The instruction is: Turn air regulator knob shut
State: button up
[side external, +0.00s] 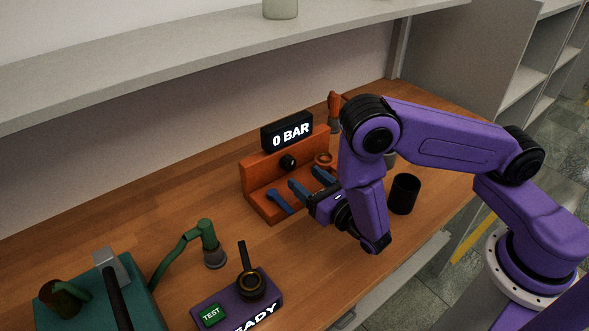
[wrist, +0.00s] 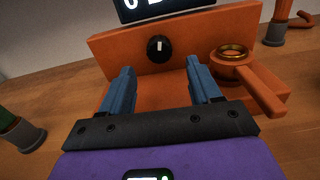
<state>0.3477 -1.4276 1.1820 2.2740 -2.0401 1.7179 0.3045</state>
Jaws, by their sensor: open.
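The regulator knob (side external: 288,162) is a small black round knob on the upright face of an orange stand (side external: 259,178). In the wrist view the knob (wrist: 158,48) shows a white mark pointing about straight up. A display (side external: 287,132) above it reads "0 BAR". My gripper (side external: 291,189) has two blue fingers spread apart, with nothing between them. In the wrist view my gripper (wrist: 158,80) points toward the orange face, with the knob between and beyond the fingertips. The fingers look apart from the knob.
An orange holder with a brass ring (wrist: 232,54) sits right of the knob, close to the right finger. A dark cup (side external: 404,194) stands right of my arm. A purple box (side external: 238,300), green lamp-like arm (side external: 205,240) and teal machine (side external: 100,292) are at front left. A shelf (side external: 200,62) runs above.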

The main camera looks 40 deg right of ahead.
aim_at(291, 167)
jog(key=shift+w, duration=2.75)
jog(key=shift+c, duration=0.3)
jog(key=c, duration=1)
